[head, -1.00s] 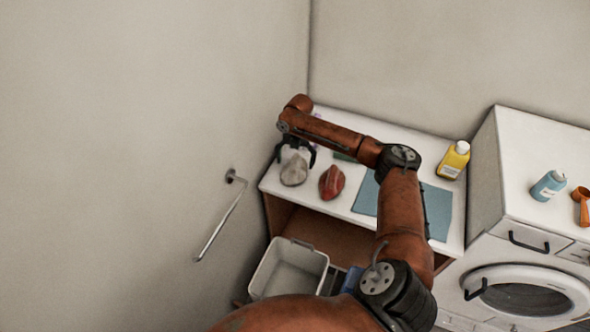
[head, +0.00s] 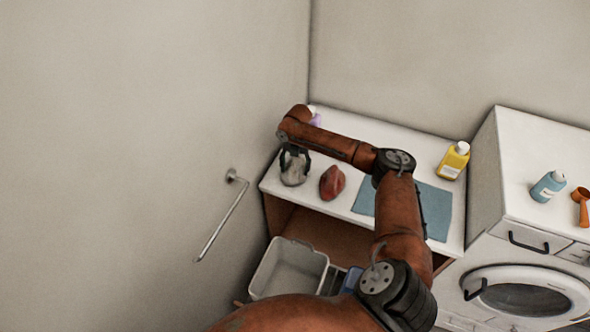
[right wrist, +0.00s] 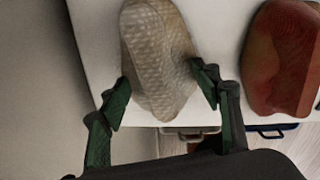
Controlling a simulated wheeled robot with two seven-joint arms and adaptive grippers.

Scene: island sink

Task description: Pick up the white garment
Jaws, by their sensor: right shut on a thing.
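The white garment (head: 293,171) is a crumpled, textured bundle at the left end of the white counter (head: 400,151). It also shows in the right wrist view (right wrist: 158,55). My right gripper (head: 294,160) comes down over it from above. In the right wrist view its green-padded fingers (right wrist: 164,97) press on both sides of the bundle's near end. The gripper is shut on the garment, which still seems to rest on the counter. My left gripper is in neither view.
A red garment (head: 332,182) lies just right of the white one. A blue cloth (head: 438,208), a yellow bottle (head: 454,160) and a purple bottle (head: 315,117) are on the counter. A grey basket (head: 289,268) stands below. A wall with a metal rail (head: 222,222) bounds the left.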

